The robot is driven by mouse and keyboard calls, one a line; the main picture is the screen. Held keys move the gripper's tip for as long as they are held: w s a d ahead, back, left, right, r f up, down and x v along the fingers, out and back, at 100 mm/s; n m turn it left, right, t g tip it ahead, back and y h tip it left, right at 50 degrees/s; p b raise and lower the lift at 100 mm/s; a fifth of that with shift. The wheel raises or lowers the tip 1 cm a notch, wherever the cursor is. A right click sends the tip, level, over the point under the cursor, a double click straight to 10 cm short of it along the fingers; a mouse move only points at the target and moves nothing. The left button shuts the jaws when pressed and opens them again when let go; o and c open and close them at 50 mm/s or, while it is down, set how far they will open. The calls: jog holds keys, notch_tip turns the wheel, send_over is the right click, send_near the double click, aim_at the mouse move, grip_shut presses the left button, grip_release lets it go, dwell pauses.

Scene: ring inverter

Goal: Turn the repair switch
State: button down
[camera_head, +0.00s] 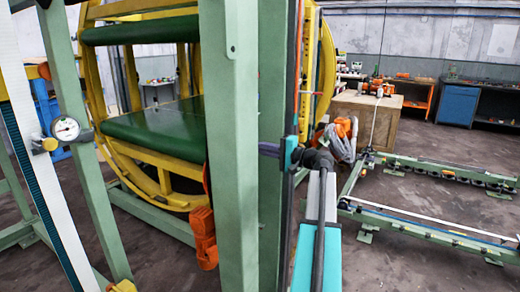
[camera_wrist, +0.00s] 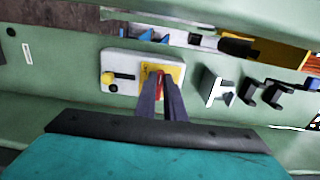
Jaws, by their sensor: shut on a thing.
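In the wrist view, a white switch panel (camera_wrist: 140,62) is mounted on a green beam. On its right half, a red switch handle (camera_wrist: 160,80) sits in front of a yellow plate (camera_wrist: 174,71). On its left half is a black knob (camera_wrist: 124,76) with a yellow part beside it. My gripper (camera_wrist: 161,88) is shut on the red handle, its two dark fingers on either side of it. The fingers partly hide the handle. In the head view, my gripper (camera_head: 268,149) reaches the green post (camera_head: 232,130); the switch panel is not visible there.
Black and white brackets (camera_wrist: 215,88) stick out of the beam right of the panel. In the head view, a large yellow ring frame (camera_head: 115,160) stands behind the post. Low green rails (camera_head: 430,230) lie at right, with bare floor around them.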

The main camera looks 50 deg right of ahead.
jog(key=c, duration=1.8)
grip_release()
jog(key=shift+c, duration=0.2)
jog(key=shift+s, duration=0.15)
jog(key=v, duration=1.3)
jog(key=shift+s+b, duration=0.25)
jog(key=shift+b, duration=0.1)
jog(key=shift+f, duration=0.1)
